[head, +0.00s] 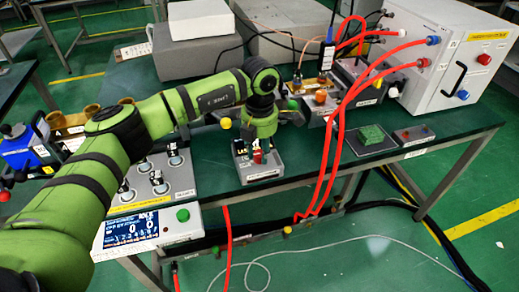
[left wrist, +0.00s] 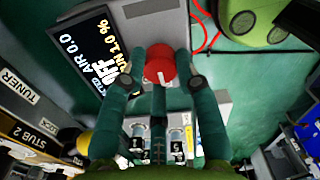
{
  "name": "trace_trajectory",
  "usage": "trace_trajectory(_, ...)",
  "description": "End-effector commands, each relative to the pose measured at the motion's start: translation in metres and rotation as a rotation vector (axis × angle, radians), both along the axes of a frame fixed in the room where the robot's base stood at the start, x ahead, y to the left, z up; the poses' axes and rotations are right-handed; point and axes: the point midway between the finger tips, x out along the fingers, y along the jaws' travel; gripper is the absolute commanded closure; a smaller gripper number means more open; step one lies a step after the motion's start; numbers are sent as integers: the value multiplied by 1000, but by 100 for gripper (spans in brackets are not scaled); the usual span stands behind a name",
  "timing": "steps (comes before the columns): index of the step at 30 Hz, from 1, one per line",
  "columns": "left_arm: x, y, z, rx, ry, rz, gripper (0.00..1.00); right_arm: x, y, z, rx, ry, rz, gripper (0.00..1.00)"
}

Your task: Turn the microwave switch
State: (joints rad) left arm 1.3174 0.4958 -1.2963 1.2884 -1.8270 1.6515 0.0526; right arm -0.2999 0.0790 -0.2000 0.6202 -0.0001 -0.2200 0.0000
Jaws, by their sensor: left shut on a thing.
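The microwave switch is a red knob (left wrist: 160,63) with a pale pointer mark, on a small grey box (head: 262,172) near the front edge of the green table. The knob (head: 258,156) shows small and partly hidden under my gripper in the head view. My left gripper (head: 258,147) points down over the box. In the left wrist view its two fingers are on either side of the red knob, shut on it. A dark display (left wrist: 92,60) beside the knob reads "OFF" in large letters. My right gripper is in neither view.
Left of the box is a grey panel (head: 178,186) with several toggles, and a display box (head: 135,227) at the table's front. Red hoses (head: 335,130) run right of the gripper to a white cabinet (head: 440,60).

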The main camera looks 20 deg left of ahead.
Motion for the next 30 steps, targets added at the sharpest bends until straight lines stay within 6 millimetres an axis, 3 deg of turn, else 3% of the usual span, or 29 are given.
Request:
trace_trajectory(2, 0, -1, 0, -2, 1, 0, 100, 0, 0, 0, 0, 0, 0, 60)
trace_trajectory(3, 0, -1, 0, -2, 1, 0, 64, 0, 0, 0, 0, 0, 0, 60)
trace_trajectory(5, 0, -1, 0, -1, 0, 0, 44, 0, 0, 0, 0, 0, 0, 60)
trace_trajectory(17, 1, 0, 5, -1, -2, -1, 44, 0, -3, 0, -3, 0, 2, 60)
trace_trajectory(20, 1, 0, 17, -1, -4, 0, 44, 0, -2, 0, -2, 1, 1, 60)
trace_trajectory(30, 1, -1, 88, -2, -4, 0, 44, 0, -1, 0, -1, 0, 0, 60)
